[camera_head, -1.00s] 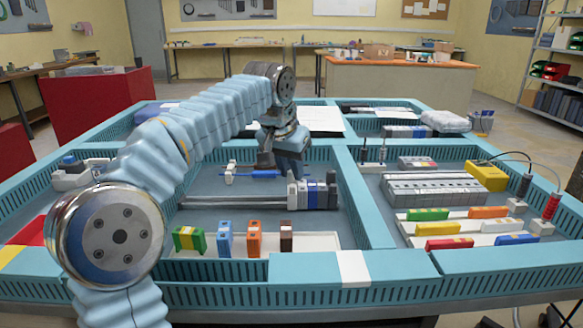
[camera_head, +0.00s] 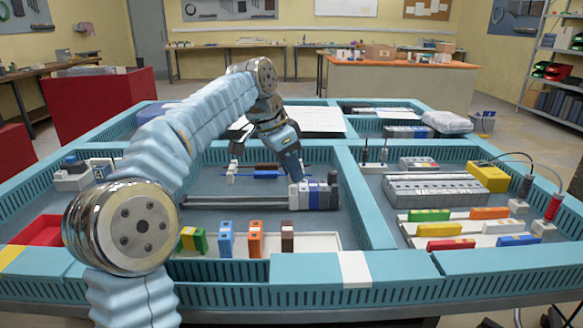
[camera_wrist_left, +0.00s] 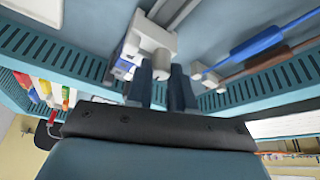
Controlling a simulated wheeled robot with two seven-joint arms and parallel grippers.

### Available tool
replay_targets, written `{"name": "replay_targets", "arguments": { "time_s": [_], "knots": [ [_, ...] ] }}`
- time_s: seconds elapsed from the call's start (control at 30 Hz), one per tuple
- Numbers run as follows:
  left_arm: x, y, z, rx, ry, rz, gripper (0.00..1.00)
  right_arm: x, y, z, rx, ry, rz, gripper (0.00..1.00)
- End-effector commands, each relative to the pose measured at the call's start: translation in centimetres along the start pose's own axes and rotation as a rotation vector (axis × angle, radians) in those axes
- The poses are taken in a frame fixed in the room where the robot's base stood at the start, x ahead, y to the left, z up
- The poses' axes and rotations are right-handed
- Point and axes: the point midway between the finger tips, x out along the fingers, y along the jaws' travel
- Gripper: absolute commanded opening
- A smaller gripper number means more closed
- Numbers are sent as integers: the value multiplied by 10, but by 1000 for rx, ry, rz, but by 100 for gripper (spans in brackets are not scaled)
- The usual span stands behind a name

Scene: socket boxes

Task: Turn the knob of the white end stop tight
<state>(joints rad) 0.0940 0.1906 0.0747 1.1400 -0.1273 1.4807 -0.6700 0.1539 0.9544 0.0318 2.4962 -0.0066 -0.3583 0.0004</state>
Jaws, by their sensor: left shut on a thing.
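The white end stop (camera_head: 293,197) sits at the left end of a row of grey, white and blue modules (camera_head: 317,195) on the metal rail (camera_head: 235,202). In the left wrist view it is a pale block (camera_wrist_left: 155,38) with a short round knob (camera_wrist_left: 161,63). My left gripper (camera_head: 297,177) comes down onto it from above and behind. In the left wrist view its two dark fingers (camera_wrist_left: 161,85) are on either side of the knob and shut on it. The exact contact is partly hidden. My right gripper is not in view.
Screwdrivers with blue (camera_head: 265,174) and brown (camera_head: 267,166) handles lie in a white holder (camera_head: 232,172) behind the rail. Several coloured blocks (camera_head: 255,238) stand on a white tray in front. Blue slotted tray walls (camera_head: 362,215) enclose this compartment.

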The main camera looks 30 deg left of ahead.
Motion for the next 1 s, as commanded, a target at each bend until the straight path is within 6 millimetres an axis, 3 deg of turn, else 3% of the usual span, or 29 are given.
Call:
{"name": "replay_targets", "arguments": {
  "time_s": [0.43, 0.47, 0.6, 1.0],
  "knots": [
    [0, 0, 0, 8, 0, 2, 0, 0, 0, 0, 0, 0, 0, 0],
    [0, 0, 0, 8, 0, 2, 25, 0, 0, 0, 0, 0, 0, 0],
    [0, 0, 0, 8, 0, 3, 47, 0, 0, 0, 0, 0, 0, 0],
    [0, 2, 0, -40, -1, -15, 48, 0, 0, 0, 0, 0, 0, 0]
  ]
}}
